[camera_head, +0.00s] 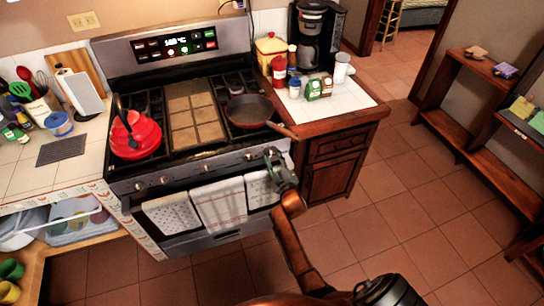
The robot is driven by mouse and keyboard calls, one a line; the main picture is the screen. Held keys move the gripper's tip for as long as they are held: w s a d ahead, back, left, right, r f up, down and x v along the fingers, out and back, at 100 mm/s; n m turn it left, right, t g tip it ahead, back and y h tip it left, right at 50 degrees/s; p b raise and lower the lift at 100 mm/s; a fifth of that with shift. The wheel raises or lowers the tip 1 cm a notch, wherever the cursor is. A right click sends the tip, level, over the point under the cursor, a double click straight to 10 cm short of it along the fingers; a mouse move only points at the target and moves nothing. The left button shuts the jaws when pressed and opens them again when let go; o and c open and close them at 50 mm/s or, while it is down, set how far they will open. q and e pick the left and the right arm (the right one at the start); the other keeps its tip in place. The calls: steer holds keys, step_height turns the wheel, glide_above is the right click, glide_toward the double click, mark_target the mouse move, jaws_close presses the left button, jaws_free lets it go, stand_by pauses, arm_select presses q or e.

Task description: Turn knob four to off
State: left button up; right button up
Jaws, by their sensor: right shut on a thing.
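The stove (200,165) has a row of knobs along its front panel. Two knobs (138,187) (165,179) show at the left, and one (248,157) shows right of the middle. I cannot tell which way that knob points. My left gripper is not in view.
Towels (218,205) hang on the oven handle just below the knobs. A pan (250,111) stands on the right burner, its handle reaching out over the front edge near my gripper. A red kettle (135,136) stands at left. Tiled floor (390,205) is clear at right.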

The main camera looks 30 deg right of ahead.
steer(key=shift+f, duration=0.1)
steer(key=o, duration=1.2)
steer(key=shift+c, duration=0.2)
steer(key=v, duration=1.2)
